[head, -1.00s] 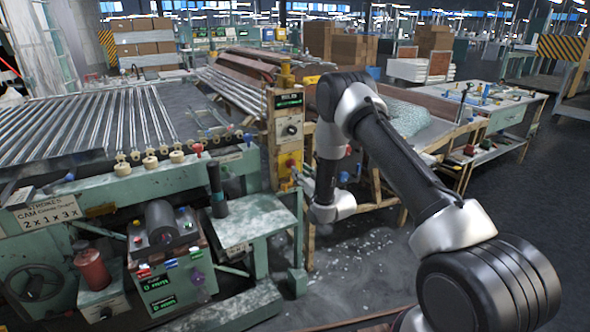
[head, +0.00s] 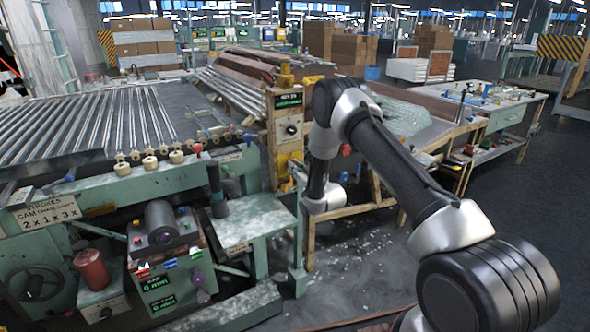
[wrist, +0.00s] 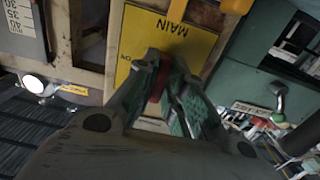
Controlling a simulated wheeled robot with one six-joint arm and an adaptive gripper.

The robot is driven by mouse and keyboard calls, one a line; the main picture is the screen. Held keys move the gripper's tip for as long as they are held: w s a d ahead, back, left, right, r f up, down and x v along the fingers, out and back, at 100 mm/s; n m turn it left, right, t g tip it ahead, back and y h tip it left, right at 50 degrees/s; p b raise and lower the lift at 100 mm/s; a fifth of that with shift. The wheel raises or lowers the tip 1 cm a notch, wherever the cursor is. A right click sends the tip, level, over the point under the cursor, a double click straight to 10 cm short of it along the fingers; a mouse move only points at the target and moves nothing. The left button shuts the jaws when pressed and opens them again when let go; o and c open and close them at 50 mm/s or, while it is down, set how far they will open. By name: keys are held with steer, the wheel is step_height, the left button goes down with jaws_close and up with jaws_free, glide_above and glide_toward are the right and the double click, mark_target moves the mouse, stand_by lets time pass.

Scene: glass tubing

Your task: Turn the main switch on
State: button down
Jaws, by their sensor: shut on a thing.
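The plate's other lettering is partly covered. My gripper (wrist: 164,62) has its two fingers on either side of the red handle and is shut on it. The fingers hide part of the handle, so its exact angle is hard to tell. In the head view, the yellow switch plate (head: 287,164) is on the wooden post, just left of my wrist. The gripper itself is hardly visible there.
The wooden post (head: 285,127) carries a lit display and a dark knob above the switch. The green roller machine (head: 90,190) stands to the left, with a small green table (head: 258,217) in front. A workbench (head: 425,130) lies behind my arm. Open floor is at right.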

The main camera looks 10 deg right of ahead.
steer(key=shift+m, duration=8.9)
steer(key=c, duration=1.5)
jaws_free()
